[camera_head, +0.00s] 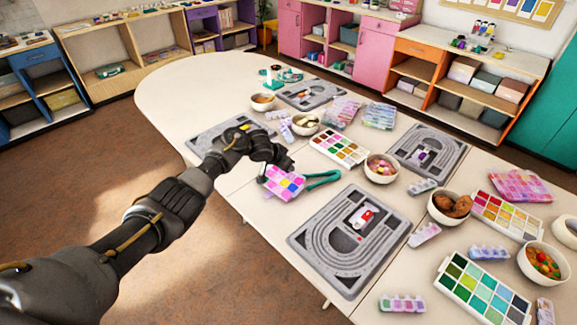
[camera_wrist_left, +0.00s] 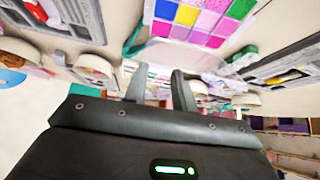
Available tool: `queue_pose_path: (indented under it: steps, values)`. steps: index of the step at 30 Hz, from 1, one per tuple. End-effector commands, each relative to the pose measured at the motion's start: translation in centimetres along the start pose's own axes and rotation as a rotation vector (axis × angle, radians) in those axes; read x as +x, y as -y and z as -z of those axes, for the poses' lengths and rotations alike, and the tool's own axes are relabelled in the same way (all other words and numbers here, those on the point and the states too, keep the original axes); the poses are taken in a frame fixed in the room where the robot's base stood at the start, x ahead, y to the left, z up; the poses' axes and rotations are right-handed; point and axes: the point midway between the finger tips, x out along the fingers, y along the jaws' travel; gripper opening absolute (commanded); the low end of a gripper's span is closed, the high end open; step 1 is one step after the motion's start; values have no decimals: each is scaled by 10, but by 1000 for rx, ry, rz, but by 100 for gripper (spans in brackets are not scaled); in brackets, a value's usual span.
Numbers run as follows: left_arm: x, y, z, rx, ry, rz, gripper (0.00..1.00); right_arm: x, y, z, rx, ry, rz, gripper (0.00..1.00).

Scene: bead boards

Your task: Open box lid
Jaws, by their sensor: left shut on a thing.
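A small bead box (camera_head: 284,185) with pink and purple compartments is at the table's near edge, in the middle of the head view. In the left wrist view the box (camera_wrist_left: 200,20) shows coloured squares at the top, with a clear edge beside them. My left gripper (camera_head: 284,164) reaches in from the left and is at the box's far side. In the left wrist view the left gripper's (camera_wrist_left: 160,82) two fingers stand slightly apart. It is shut on the box; which part it grips, lid or body, I cannot tell. My right gripper is not in view.
A green-handled tool (camera_head: 322,179) lies right beside the box. A grey bead board (camera_head: 318,235) lies in front, and another board (camera_head: 205,143) is left behind my arm. Bowls, including one of pink beads (camera_head: 382,168), and a paint-like palette (camera_head: 340,148) crowd the table behind.

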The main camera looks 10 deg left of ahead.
Motion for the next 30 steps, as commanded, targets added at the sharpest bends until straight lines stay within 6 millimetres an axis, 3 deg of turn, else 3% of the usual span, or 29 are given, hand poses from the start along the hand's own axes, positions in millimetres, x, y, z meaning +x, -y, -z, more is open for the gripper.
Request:
queue_pose_path:
  steps: [26,27,30]
  values:
    - [1,-3,3,3,-2,-3,0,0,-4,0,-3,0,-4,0]
    - [1,-3,3,4,-2,-3,29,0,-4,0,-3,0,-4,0]
    - [1,-3,3,3,-2,-3,36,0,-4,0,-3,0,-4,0]
